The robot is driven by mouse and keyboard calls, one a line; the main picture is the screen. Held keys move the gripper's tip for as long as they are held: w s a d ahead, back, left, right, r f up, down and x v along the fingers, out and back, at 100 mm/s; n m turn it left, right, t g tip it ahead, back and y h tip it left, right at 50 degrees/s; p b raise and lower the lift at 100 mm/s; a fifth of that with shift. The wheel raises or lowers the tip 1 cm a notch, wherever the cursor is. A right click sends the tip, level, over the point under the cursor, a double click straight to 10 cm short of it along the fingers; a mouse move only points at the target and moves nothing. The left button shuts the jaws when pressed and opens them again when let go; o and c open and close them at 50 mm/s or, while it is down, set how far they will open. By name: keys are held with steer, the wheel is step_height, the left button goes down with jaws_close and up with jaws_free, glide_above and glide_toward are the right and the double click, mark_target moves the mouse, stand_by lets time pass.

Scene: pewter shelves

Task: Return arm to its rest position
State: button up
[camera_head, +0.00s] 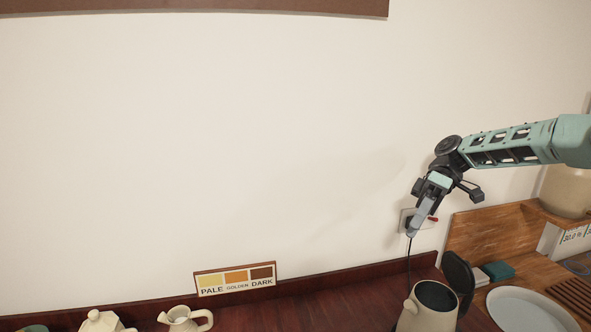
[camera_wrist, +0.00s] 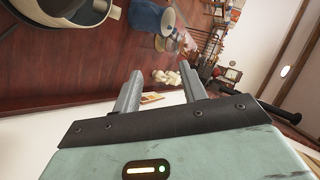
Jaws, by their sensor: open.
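My arm reaches in from the right in the head view, and my gripper (camera_head: 412,230) points down in front of the wall, close to the wall socket (camera_head: 407,222) in the picture. In the wrist view my gripper (camera_wrist: 160,68) has its two fingers spread apart with nothing held between them. In the head view it is above the open cream kettle (camera_head: 425,318), apart from it.
A black lid (camera_head: 459,272) stands raised at the kettle. A cable hangs from the socket. A PALE/GOLDEN/DARK sign (camera_head: 235,279), a cream jug (camera_head: 185,320) and a lidded pot (camera_head: 101,322) are along the dark counter. A pale plate (camera_head: 528,312) is at right. The wall area left is clear.

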steer(key=s+a+f+m+t+h+b, duration=0.15)
steer(key=s+a+h, duration=0.55)
steer(key=s+a, duration=1)
steer(key=s+d+f+m+t+b, duration=0.1)
steer(key=s+t, duration=0.1)
steer(key=s, duration=0.6)
steer(key=s+d+f+m+t+h+b, duration=0.1)
steer(key=s+f+t, duration=0.1)
steer(key=s, duration=0.6)
steer(key=shift+s+f+t, duration=0.15)
steer(key=shift+t, duration=0.6)
